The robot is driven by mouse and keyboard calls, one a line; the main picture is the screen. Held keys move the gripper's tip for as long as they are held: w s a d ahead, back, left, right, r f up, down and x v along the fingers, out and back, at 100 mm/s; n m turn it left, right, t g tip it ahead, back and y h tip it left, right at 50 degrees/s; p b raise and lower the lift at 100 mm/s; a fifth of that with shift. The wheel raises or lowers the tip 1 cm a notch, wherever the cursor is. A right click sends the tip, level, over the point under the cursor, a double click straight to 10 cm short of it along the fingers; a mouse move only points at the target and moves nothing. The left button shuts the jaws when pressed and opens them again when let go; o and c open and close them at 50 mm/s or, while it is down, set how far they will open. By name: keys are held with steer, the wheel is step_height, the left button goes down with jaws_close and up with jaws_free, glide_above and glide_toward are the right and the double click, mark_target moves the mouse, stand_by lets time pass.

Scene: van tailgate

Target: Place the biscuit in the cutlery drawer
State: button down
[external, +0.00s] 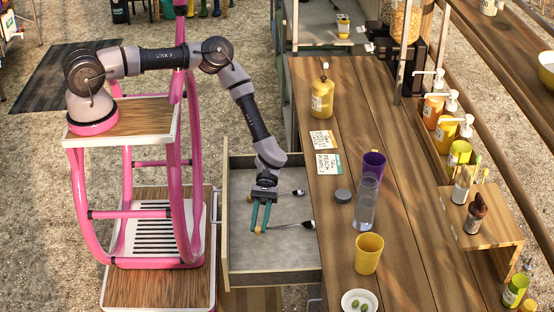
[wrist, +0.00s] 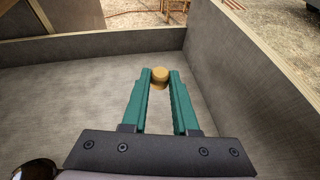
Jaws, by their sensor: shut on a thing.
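My gripper (external: 260,226) is over the open cutlery drawer (external: 270,258), with its teal fingers pointing down into it. In the wrist view my gripper (wrist: 160,82) is shut on the biscuit (wrist: 160,74), a small round tan piece between the fingertips. In the external view the biscuit is mostly hidden by the fingers. The drawer has a grey floor and walls; its corner shows beyond the biscuit in the wrist view. I cannot tell whether the biscuit touches the drawer floor.
One spoon (external: 294,225) lies in the drawer near my fingers, another piece of cutlery (external: 292,193) farther back. The wooden counter (external: 340,250) beside the drawer holds a yellow cup (external: 368,254), a clear bottle (external: 365,205), a purple cup (external: 374,164) and a bowl of olives (external: 350,303).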

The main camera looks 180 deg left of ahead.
mark_target(260, 242)
step_height(260, 242, down, 7)
steer(key=shift+r, duration=0.2)
steer(key=c, duration=0.7)
jaws_free()
steer(key=shift+r, duration=0.1)
steer(key=v, duration=1.2)
